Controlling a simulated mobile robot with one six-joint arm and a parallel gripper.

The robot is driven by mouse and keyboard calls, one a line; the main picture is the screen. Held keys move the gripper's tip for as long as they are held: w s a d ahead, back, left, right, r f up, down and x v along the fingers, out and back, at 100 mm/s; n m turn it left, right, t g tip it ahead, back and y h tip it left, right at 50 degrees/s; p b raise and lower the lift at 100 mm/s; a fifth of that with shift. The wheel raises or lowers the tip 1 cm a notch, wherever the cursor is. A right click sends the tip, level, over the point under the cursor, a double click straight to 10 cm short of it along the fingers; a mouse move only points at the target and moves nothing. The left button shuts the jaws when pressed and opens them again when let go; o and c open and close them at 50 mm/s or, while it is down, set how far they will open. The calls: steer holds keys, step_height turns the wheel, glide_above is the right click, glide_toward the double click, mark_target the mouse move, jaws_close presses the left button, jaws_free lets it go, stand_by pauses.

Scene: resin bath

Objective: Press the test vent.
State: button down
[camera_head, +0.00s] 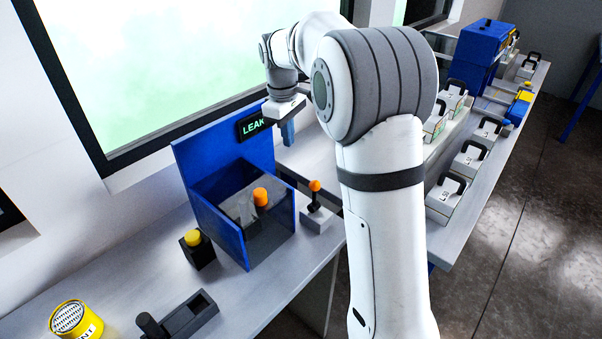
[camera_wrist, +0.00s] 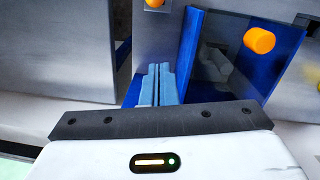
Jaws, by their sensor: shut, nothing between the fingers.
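No part is legibly marked as the test vent. A yellow can (camera_head: 76,322) with a slotted top stands at the lower left; its label is partly readable and ends in "ENT". A black box with a yellow button (camera_head: 193,238) stands left of the blue bath (camera_head: 216,225). An orange knob (camera_head: 260,197) shows at the bath and also in the wrist view (camera_wrist: 259,40). My gripper (camera_head: 288,134) is shut and empty, pointing down beside the lit "LEAK" sign (camera_head: 254,126). Its blue fingers (camera_wrist: 158,78) are together in the wrist view, apart from the knob.
An orange-topped lever (camera_head: 315,187) stands right of the bath. A dark tray-like block (camera_head: 190,316) lies at the front. Several handled white cases (camera_head: 446,197) and a blue machine (camera_head: 482,50) line the right bench. A window is behind; bench room is free left of the bath.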

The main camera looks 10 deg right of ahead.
steer(key=p, duration=0.2)
glide_above(314, 195)
steer(key=w+a, duration=0.2)
steer(key=w, duration=0.1)
step_height(314, 195, down, 11)
steer(key=shift+s, duration=0.25)
steer(key=shift+a+r, duration=0.1)
steer(key=shift+r, duration=0.05)
steer(key=shift+s+a, duration=0.1)
steer(key=shift+a, duration=0.05)
